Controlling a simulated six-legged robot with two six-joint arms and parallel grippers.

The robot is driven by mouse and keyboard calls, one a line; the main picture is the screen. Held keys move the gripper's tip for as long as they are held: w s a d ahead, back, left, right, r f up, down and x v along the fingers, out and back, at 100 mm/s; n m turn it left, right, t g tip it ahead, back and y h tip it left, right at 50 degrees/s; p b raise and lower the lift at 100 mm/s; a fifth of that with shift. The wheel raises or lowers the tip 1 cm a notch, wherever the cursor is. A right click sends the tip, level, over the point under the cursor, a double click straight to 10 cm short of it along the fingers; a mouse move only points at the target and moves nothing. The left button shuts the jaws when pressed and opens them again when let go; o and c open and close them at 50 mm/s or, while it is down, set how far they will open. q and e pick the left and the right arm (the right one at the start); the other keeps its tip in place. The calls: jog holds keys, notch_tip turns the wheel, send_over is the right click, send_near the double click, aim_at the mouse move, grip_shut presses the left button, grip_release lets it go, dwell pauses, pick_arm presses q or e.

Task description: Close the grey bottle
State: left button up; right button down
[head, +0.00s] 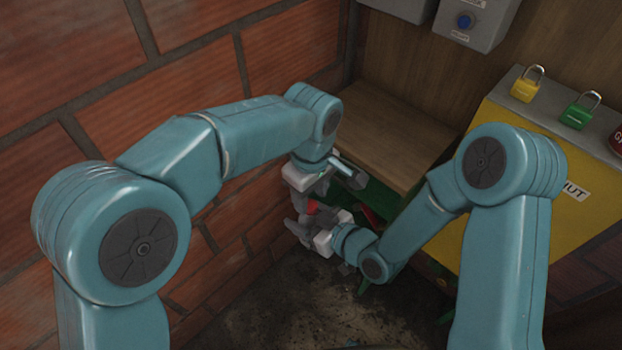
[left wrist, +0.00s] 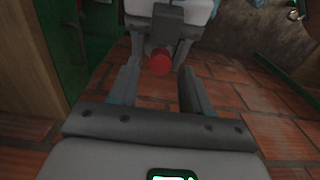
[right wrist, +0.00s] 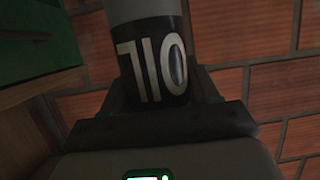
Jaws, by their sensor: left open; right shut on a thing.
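The grey bottle (right wrist: 142,12) has a black band lettered "OIL", upside down in the right wrist view. My right gripper (right wrist: 162,88) is shut on it, with a finger on each side of the label. In the head view, my right gripper (head: 318,236) is low by the brick wall. A red cap (left wrist: 160,62) shows at the bottle's end in the left wrist view, and a bit of red (head: 312,207) shows in the head view. My left gripper (left wrist: 158,80) is open, with its fingers on either side of the cap. I cannot tell how tightly the cap sits.
A brick wall (head: 190,70) is close at the left. A wooden-topped green bench (head: 390,135) stands behind the grippers. A yellow cabinet (head: 500,220) with padlocks is at the right. A grey box with a blue button (head: 465,21) hangs above.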

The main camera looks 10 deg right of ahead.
pick_arm(q)
jog(key=shift+f, duration=1.05)
grip_shut()
jog(key=shift+m, duration=1.6)
jog(key=shift+o, duration=0.4)
grip_release()
